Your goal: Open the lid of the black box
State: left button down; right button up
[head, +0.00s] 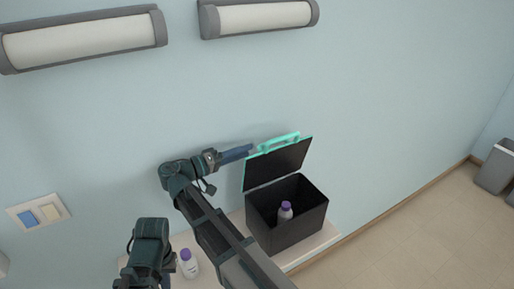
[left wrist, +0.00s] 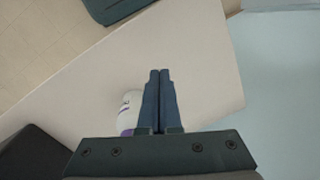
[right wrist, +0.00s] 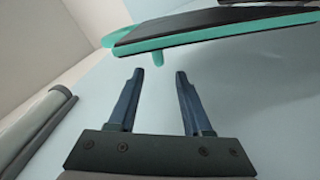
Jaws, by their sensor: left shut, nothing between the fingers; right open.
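The black box (head: 290,232) stands on the shelf against the wall, with its inside showing. Its lid (head: 277,165), black with a teal edge, stands raised at the back of the box. The lid also spans the top of the right wrist view (right wrist: 200,37), with a small teal tab pointing down. My right gripper (head: 250,149) is beside the lid's upper left corner; its fingers (right wrist: 159,75) are open and empty, just short of the tab. My left gripper (left wrist: 160,73) is shut and empty above the shelf; in the head view its fingers are not clear.
A white bottle with a purple cap (head: 285,212) stands in the box. Another (head: 189,264) stands on the pale shelf (head: 310,248) and is partly hidden behind my left fingers in the left wrist view. A switch plate (head: 38,212) and two lamps (head: 85,40) are on the wall.

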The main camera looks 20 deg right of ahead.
jog(key=shift+s+a, duration=0.1)
jog(key=shift+a, duration=1.2)
